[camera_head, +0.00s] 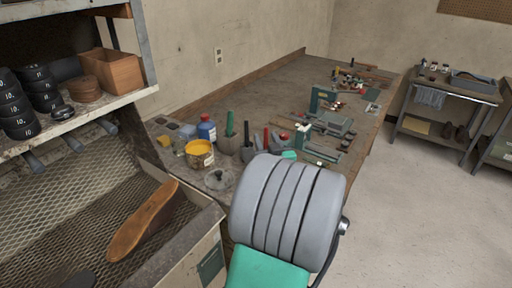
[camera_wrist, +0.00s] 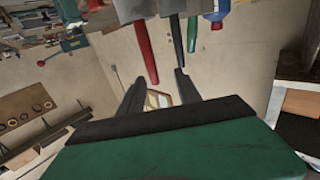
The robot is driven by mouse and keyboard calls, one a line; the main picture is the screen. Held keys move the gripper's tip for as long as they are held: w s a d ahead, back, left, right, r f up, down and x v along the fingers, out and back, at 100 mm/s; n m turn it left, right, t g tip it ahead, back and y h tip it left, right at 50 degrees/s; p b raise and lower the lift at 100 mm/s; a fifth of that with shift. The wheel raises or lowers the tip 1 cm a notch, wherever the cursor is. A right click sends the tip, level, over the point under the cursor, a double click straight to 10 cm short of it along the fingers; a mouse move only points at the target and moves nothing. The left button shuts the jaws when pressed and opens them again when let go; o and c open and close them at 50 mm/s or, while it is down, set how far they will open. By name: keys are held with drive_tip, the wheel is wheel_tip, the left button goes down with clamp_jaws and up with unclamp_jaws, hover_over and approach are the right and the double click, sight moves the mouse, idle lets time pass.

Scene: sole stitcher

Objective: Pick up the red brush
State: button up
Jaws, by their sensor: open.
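The red brush shows in the head view as an upright red handle (camera_head: 266,138) among grey holders on the workbench. The wrist view looks upside down, and there the red brush (camera_wrist: 146,50) points downward from the top, its lower part hidden in a grey holder. My gripper (camera_wrist: 159,84) is open and empty, its two dark fingers apart. The red handle's tip appears between and just above the fingertips in that picture; I cannot tell the distance. In the head view my grey arm hides most of the gripper.
A dark handle (camera_wrist: 175,42) and a green handle (camera_wrist: 192,34) stand close beside the red one. A blue bottle (camera_head: 206,128) and a yellow can (camera_head: 199,153) stand left on the bench.

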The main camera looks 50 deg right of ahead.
drive_tip(key=p+x, duration=0.1)
drive_tip(key=x, duration=0.1)
drive_tip(key=p+x, duration=0.1)
drive_tip(key=x, duration=0.1)
drive_tip(key=d+p+x, duration=0.1)
drive_tip(key=x, duration=0.2)
drive_tip(key=shift+s+r+p, duration=0.15)
drive_tip(key=shift+s+p, duration=0.15)
drive_tip(key=shift+s, duration=0.1)
drive_tip(key=shift+w+d+h, duration=0.2)
drive_tip(key=shift+w+h, duration=0.05)
drive_tip(key=shift+h, duration=0.05)
drive_tip(key=shift+c, duration=0.2)
clamp_jaws()
